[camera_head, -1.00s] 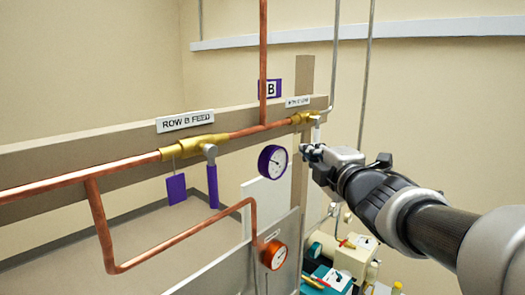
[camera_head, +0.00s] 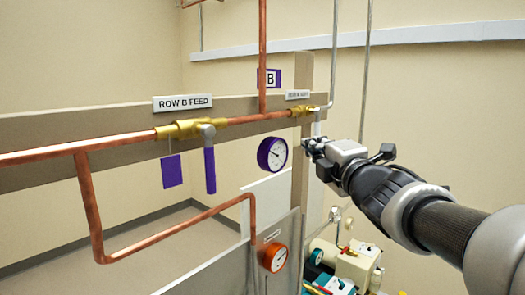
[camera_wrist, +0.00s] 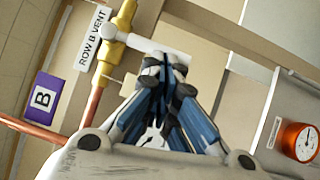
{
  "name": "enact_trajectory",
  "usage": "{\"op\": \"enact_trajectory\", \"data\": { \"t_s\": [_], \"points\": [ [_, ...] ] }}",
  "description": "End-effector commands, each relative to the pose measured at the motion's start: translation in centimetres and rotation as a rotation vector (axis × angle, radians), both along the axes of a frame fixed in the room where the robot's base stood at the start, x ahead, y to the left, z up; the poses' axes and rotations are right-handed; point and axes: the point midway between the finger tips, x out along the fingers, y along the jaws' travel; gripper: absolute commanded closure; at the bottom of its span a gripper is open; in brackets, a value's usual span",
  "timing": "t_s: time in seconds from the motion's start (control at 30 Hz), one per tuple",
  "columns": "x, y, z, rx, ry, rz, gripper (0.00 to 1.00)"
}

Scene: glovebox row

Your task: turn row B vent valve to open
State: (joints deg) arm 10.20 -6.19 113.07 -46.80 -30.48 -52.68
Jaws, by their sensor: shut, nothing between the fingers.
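The row B vent valve is a small brass body (camera_head: 303,111) at the right end of the copper pipe, under a small white label. Its pale grey lever (camera_head: 317,127) hangs down, crosswise to the pipe. In the wrist view the brass body (camera_wrist: 120,22) is beside the "ROW B VENT" label (camera_wrist: 92,38), and the lever (camera_wrist: 157,45) sticks out across the pipe towards the right. My gripper (camera_head: 311,149) is just below the lever. In the wrist view its fingertips (camera_wrist: 166,68) are shut together beside the lever; I cannot tell whether they touch it.
The row B feed valve (camera_head: 190,129) with a purple lever (camera_head: 210,170) is to the left. A purple-rimmed gauge (camera_head: 272,153) is close left of my gripper. An orange gauge (camera_head: 272,257) and bench equipment (camera_head: 352,266) are lower down.

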Motion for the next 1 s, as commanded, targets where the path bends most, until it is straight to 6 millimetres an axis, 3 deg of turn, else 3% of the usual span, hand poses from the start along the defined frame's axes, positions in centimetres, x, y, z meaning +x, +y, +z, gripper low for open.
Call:
{"op": "enact_trajectory", "data": {
  "t_s": [0.47,1.0],
  "points": [
    [0.6,-0.6,-0.9,-0.076,-0.075,-0.002,1.00],
    [2.1,-2.2,-1.6,-0.278,-0.279,-0.002,1.00]
  ]
}}
